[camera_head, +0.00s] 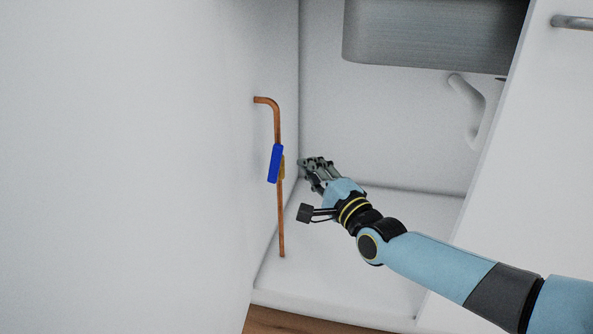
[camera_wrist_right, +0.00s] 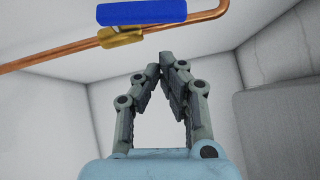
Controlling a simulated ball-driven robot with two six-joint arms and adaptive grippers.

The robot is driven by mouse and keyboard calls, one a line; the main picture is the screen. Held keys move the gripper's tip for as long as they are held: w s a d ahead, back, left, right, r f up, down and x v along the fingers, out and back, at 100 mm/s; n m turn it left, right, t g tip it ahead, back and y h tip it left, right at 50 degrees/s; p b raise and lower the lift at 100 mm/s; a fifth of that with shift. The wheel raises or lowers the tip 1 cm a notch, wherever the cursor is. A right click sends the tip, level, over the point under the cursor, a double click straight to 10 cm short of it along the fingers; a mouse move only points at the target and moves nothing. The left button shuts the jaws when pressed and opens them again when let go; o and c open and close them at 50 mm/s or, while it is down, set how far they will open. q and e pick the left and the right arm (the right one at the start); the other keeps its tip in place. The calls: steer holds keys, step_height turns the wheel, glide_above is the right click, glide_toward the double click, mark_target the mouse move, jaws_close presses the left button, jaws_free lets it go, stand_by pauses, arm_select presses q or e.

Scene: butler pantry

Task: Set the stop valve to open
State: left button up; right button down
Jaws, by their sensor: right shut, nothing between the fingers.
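The stop valve has a blue lever handle (camera_head: 275,164) and a brass body (camera_head: 282,168), set on a thin vertical copper pipe (camera_head: 281,225) by the left wall. The handle runs nearly along the pipe, slightly tilted. In the right wrist view the blue handle (camera_wrist_right: 155,11) lies along the copper pipe (camera_wrist_right: 60,60) with the brass body (camera_wrist_right: 121,38) beside it. My right gripper (camera_head: 305,163) is just right of the valve, apart from it. Its fingertips (camera_wrist_right: 164,68) converge in the wrist view, shut and empty. My left gripper is not in view.
The valve is inside a white cabinet with a bare floor (camera_head: 340,235). A grey sink basin (camera_head: 430,35) hangs above at the back right, with a white drain pipe (camera_head: 478,110) below it. A white door (camera_head: 545,150) with a metal handle is at right.

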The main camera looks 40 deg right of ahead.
mark_target(277, 160)
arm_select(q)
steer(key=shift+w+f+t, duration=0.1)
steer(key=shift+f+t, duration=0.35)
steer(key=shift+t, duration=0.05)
arm_select(e)
steer(key=shift+w+a+r, duration=0.2)
steer(key=shift+w+a, duration=0.35)
steer(key=shift+w+a+r, duration=0.15)
steer(key=shift+w+a, duration=0.35)
steer(key=shift+w, duration=0.05)
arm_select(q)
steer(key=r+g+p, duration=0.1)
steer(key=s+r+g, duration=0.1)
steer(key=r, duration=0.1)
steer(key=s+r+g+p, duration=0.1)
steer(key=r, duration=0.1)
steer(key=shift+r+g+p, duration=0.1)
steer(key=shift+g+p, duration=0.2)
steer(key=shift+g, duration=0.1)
arm_select(e)
steer(key=shift+w+a+r+n+g, duration=0.4)
steer(key=shift+w+r+n+g, duration=0.1)
steer(key=shift+r, duration=0.1)
steer(key=shift+s, duration=0.15)
